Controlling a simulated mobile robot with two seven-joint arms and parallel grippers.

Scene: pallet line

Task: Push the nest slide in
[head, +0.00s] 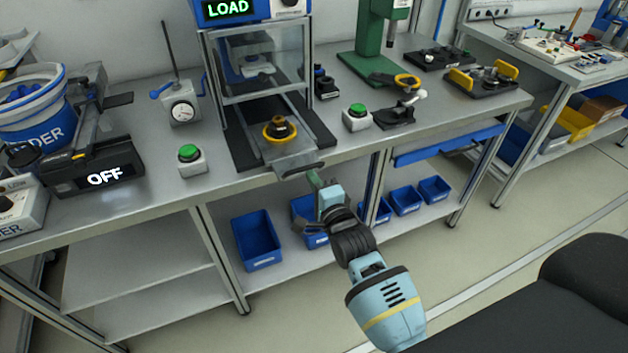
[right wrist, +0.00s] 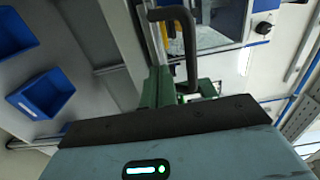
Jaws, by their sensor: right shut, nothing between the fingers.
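The nest slide (head: 293,154) sticks out of the front of the test box (head: 255,70), whose display reads LOAD. A round black part with an orange-yellow ring (head: 279,129) sits on the slide. The slide's dark handle (head: 300,169) is at its front end, near the bench edge; it also shows in the right wrist view (right wrist: 190,50). My right gripper (head: 314,177) is shut and empty, just in front of and below the handle. I cannot tell whether its fingertips touch the handle. My left gripper is not in view.
Green push buttons stand left (head: 191,159) and right (head: 357,117) of the box. A green press (head: 377,45) stands behind right. A feeder unit reading OFF (head: 95,170) is at left. Blue bins (head: 256,240) sit on the shelf below the bench.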

